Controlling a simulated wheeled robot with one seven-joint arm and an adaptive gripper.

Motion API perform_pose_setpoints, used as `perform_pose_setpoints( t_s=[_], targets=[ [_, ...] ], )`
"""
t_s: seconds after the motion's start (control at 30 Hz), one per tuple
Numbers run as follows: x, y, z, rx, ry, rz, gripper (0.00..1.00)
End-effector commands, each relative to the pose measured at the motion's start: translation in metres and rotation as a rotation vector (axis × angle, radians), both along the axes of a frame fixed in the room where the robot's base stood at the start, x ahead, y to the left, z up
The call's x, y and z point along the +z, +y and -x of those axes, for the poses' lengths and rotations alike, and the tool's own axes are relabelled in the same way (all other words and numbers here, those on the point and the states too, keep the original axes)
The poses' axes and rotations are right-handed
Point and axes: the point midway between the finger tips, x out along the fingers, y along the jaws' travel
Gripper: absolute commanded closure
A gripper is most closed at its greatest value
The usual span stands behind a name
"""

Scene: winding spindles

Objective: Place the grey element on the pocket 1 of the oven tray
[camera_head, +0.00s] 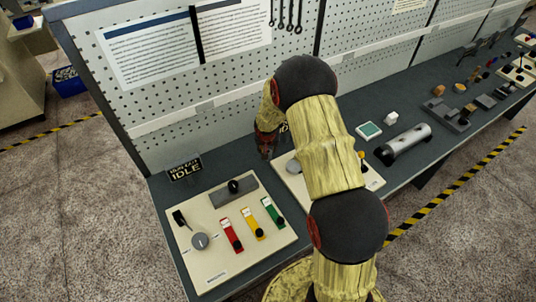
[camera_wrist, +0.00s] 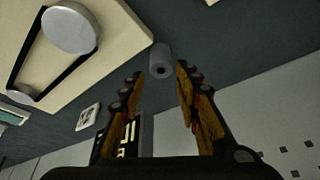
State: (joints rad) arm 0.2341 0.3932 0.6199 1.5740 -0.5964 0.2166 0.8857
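A small grey cylinder, seemingly the grey element (camera_wrist: 160,57), stands on the dark bench top in the wrist view. It lies just beyond and between the fingertips of my gripper (camera_wrist: 160,72), with a visible gap to each finger. My gripper is open and empty. In the head view my gripper (camera_head: 266,143) is low over the bench near the pegboard, partly hidden by my arm. The grey element does not show there. I cannot identify the oven tray or its pocket 1 in either view.
A cream board with a grey disc (camera_wrist: 70,30) and black belt is beside the cylinder. The switch panel (camera_head: 232,240) and IDLE display (camera_head: 184,170) are left of my arm.

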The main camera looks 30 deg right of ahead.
Motion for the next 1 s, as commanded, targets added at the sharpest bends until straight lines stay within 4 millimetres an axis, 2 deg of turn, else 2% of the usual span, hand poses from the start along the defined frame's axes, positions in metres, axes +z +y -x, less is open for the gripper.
perform_pose_setpoints(
  t_s=[0.53,0.87,1.0],
  targets=[
    [-0.055,-0.011,-0.022,0.001,0.001,0.0,0.67],
    [-0.06,-0.013,-0.024,0.001,0.0,0.0,0.67],
    [-0.06,-0.012,-0.023,0.001,0.0,0.0,0.75]
  ],
)
